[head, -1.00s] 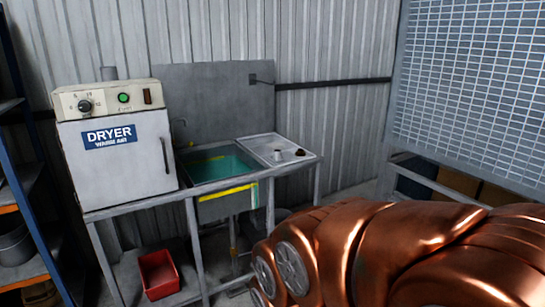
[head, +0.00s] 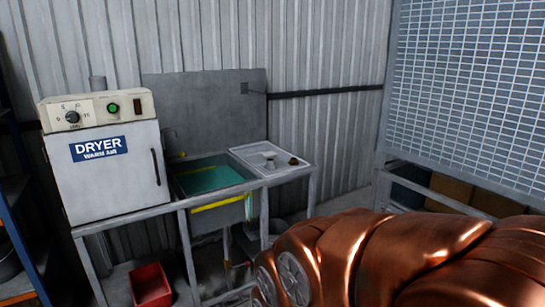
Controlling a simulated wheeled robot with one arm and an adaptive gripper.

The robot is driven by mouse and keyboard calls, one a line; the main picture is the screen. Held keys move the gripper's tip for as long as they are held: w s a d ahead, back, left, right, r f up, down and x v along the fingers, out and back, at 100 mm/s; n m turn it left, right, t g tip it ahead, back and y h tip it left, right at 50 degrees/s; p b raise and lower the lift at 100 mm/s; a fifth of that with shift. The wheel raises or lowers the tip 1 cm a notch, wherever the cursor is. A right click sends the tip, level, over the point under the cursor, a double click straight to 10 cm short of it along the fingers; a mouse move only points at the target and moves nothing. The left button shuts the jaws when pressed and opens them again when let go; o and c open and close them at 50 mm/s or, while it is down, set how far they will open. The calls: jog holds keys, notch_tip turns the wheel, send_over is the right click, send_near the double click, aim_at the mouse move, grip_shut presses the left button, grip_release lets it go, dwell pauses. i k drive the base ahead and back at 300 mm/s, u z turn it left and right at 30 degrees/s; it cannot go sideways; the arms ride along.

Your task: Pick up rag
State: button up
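I cannot make out a rag for certain. A small brown item (head: 293,161) lies on the light drainboard (head: 300,170) beside the sink, too small to identify. My copper-coloured arm fills the lower right of the head view, but my gripper is out of the picture.
A white dryer (head: 110,185) stands left of the sink basin (head: 214,180) on a metal frame bench. A red bin (head: 151,287) sits low under it. Blue shelving (head: 18,245) is at the left edge. A wire mesh panel (head: 470,90) stands at the right.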

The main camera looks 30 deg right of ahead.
aim_at(271, 154)
jog(key=z, duration=0.75)
jog(key=i, duration=0.95)
jog(key=z, duration=0.8)
jog(key=i, duration=1.25)
jog(key=u, duration=0.6)
jog(key=i, duration=0.85)
jog(key=u, duration=1.3)
jog(key=i, duration=0.4)
jog(key=u, duration=0.35)
